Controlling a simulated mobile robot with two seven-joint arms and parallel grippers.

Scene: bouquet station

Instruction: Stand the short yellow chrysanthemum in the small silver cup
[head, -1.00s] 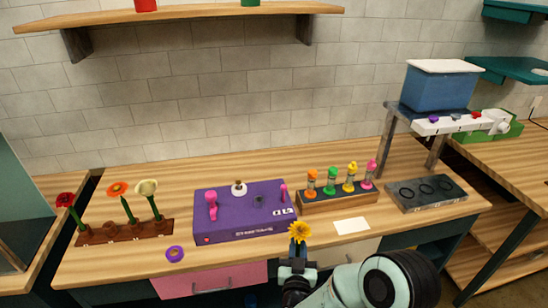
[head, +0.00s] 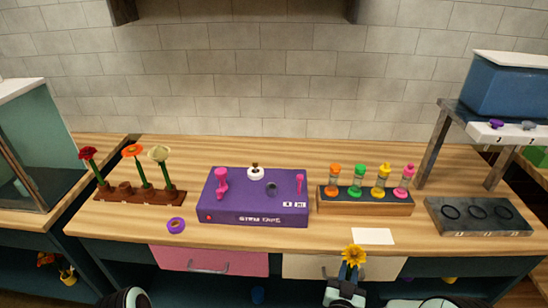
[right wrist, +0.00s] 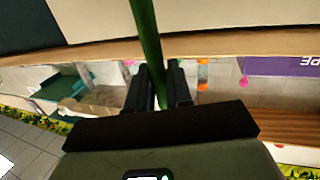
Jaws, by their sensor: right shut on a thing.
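The yellow chrysanthemum (head: 353,255) stands upright in my right gripper (head: 345,287), bloom up, in front of the bench's cream drawer. In the right wrist view its green stem (right wrist: 146,35) runs between the two dark fingers of the right gripper (right wrist: 160,88), which are shut on it. My left gripper is out of view; only a piece of my left arm shows at the bottom left edge. I cannot make out a small silver cup in either view.
A brown rack (head: 140,195) holds red, orange and cream flowers. A purple tape box (head: 254,212), a wooden block with several coloured-topped vials (head: 365,203), a white card (head: 373,236) and a grey slab with rings (head: 478,216) stand on the bench. A purple ring (head: 176,226) lies front left.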

